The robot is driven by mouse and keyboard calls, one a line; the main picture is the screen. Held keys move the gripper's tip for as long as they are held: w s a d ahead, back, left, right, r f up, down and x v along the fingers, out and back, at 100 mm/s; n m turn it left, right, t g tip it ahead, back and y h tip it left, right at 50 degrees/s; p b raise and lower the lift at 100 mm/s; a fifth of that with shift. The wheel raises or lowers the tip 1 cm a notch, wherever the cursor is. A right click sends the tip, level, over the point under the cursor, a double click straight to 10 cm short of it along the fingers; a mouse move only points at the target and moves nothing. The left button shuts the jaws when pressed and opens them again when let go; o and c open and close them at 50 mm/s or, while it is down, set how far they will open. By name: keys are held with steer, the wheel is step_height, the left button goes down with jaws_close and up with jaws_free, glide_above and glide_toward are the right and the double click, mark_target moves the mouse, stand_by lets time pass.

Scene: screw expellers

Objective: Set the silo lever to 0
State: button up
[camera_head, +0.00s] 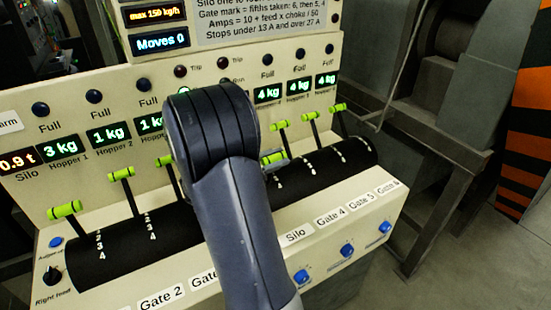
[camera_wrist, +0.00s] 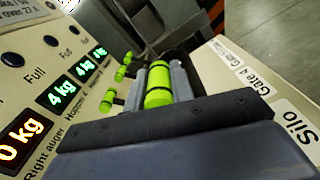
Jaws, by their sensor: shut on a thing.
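The silo lever's green cylindrical handle (camera_head: 273,157) shows just right of my arm in the head view, above the Silo label (camera_head: 297,234). My gripper (camera_head: 275,158) is around it, with grey fingers on its sides. In the wrist view the green handle (camera_wrist: 158,86) lies between the two fingers of my gripper (camera_wrist: 160,82), which is shut on it. The handle sits nearer to me than the gate lever handles to its right (camera_head: 280,125). Its shaft and the scale marks beside it are hidden, so its exact setting cannot be read.
Other green-handled levers stand close by: three on the left (camera_head: 121,173) and three on the right (camera_head: 309,115). The black curved lever cover (camera_head: 330,160) runs along the cream console. Small displays (camera_head: 61,146) line the panel behind. The moves display (camera_head: 161,41) reads 0.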

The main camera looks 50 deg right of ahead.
jaws_close()
steer(key=shift+w+d+r+p, duration=0.1)
steer(key=shift+w+r+p, duration=0.15)
steer(key=shift+p, duration=0.2)
steer(key=w+n+p, duration=0.1)
steer(key=w+p, duration=0.1)
steer(key=w+d+n+p, duration=0.1)
steer(key=w+n, duration=0.1)
steer(key=shift+w+d+r+p, duration=0.2)
steer(key=shift+p, duration=0.2)
